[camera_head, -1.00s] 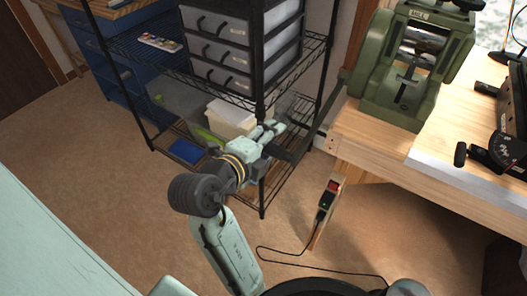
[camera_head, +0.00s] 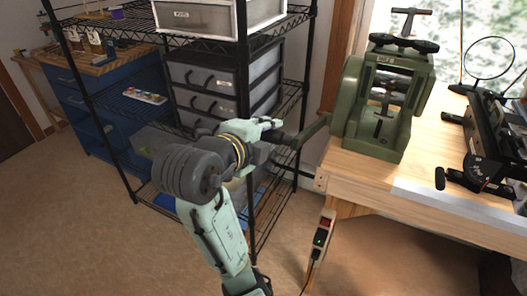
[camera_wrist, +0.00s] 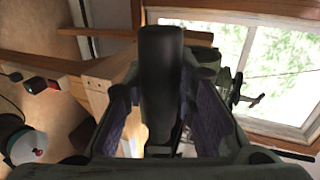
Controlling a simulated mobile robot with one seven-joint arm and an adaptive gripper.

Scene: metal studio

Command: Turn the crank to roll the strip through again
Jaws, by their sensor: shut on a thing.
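The green rolling mill (camera_head: 372,133) stands on the left end of the wooden bench in the head view. Its crank arm (camera_head: 314,128) sticks out to the left, sloping slightly down to a dark handle (camera_head: 284,138). My gripper (camera_head: 272,130) is shut on this handle. In the wrist view the black handle (camera_wrist: 161,85) lies between the two purple-padded fingers, its end towards the camera. The mill's rolls show in the head view, but I cannot make out a strip there.
A black wire shelf (camera_head: 245,120) with grey drawers (camera_head: 203,75) stands close behind my gripper. The bench edge (camera_head: 420,206) is to the right. A power strip (camera_head: 322,232) hangs on the bench leg. A black device (camera_head: 490,130) stands right of the mill.

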